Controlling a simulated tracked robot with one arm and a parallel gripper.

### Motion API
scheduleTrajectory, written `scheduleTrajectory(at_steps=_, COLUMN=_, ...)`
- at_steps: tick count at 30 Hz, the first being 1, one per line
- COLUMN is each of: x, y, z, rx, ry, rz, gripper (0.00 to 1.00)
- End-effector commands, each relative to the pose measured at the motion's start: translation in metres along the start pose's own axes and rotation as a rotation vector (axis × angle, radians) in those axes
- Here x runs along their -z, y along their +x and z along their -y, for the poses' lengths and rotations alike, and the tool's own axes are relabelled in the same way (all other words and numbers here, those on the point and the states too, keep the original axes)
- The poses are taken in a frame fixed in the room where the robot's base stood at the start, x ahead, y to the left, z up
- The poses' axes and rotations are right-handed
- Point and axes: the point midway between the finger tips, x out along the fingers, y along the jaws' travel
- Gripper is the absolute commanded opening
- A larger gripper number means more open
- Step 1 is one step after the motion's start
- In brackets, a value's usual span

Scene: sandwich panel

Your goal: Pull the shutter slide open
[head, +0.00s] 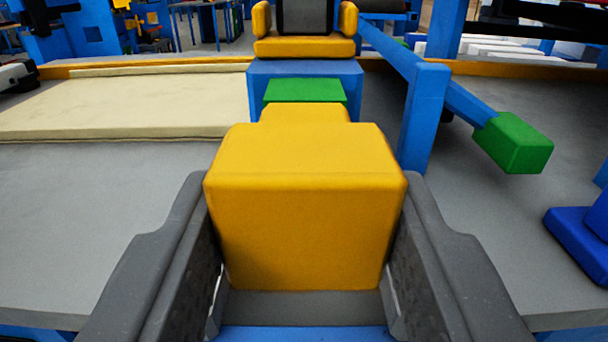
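A yellow block (305,210) with rounded edges fills the space between the two grey fingers of my gripper (305,190). The fingers lie along its left and right sides, with no clear gap, and look shut on it. A narrower yellow part (304,114) continues from its far end towards a green piece (305,91) on the front of a blue block (257,98). The block may be the handle of the shutter slide, but I cannot tell from this view. Its underside is hidden.
A cream panel (130,105) lies at the left on the grey surface (80,220). A blue post (423,120) and a blue bar with a green end (515,142) stand close at the right. Blue blocks (580,240) sit at the right edge.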

Motion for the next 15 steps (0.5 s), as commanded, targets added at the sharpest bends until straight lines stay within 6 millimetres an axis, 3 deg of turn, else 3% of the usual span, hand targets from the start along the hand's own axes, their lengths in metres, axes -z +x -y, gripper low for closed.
scheduleTrajectory(at_steps=15, x=0.0, y=-0.013, z=0.002, rx=0.004, ry=-0.001, rz=-0.001, gripper=0.27)
